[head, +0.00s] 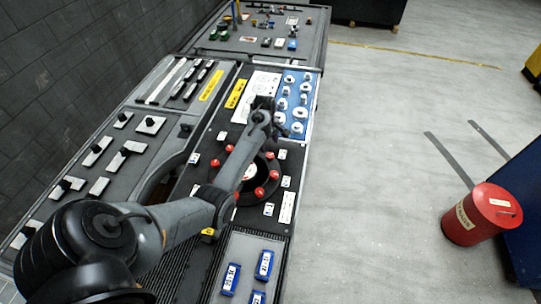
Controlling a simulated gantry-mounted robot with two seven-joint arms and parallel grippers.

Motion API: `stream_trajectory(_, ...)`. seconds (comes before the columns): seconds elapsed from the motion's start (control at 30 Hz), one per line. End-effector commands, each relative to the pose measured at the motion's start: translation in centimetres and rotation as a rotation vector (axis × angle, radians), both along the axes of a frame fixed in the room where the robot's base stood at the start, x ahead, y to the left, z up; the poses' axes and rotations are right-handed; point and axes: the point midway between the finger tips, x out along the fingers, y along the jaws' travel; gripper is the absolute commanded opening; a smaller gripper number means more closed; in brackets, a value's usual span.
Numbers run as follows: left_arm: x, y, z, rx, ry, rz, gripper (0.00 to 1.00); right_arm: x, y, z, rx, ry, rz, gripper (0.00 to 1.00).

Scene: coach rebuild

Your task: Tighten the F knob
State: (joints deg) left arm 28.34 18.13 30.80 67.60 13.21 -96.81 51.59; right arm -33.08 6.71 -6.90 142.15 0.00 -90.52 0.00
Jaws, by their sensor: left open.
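A dark round fixture (240,190) on the bench carries several red knobs around its rim, with a white centre. Small white labels lie around it, too small to read, so I cannot tell which knob is F. One red knob (260,191) shows at the near side, another (275,174) at the right. My left arm crosses over the fixture and hides part of it. My left gripper (273,119) is open above the bench beyond the knobs, near the blue panel. It appears empty, and its fingertips are hard to make out. My right gripper is out of view.
A blue panel (290,116) with several white round parts lies just beyond the fixture. Blue labelled blocks (264,264) lie in a near tray. Grey panels with handles fill the left bench. A red drum (482,215) stands on the open floor at right.

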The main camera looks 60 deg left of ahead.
Motion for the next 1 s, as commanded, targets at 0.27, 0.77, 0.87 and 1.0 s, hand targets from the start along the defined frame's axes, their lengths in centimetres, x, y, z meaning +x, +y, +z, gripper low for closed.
stream_trajectory(0.27, 0.4, 0.0, -4.7, -0.001, 0.002, 0.000, 0.62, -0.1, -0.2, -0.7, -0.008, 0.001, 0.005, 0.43)
stream_trajectory(0.77, 0.6, 0.1, -7.8, 0.002, 0.000, -0.002, 0.62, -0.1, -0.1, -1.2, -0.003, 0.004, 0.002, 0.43)
stream_trajectory(0.87, 0.6, 0.1, -7.8, 0.002, 0.000, -0.002, 0.62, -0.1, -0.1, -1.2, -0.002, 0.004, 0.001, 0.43)
stream_trajectory(1.0, 0.6, 0.1, -7.8, 0.002, 0.000, -0.001, 0.51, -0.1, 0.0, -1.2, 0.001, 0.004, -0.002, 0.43)
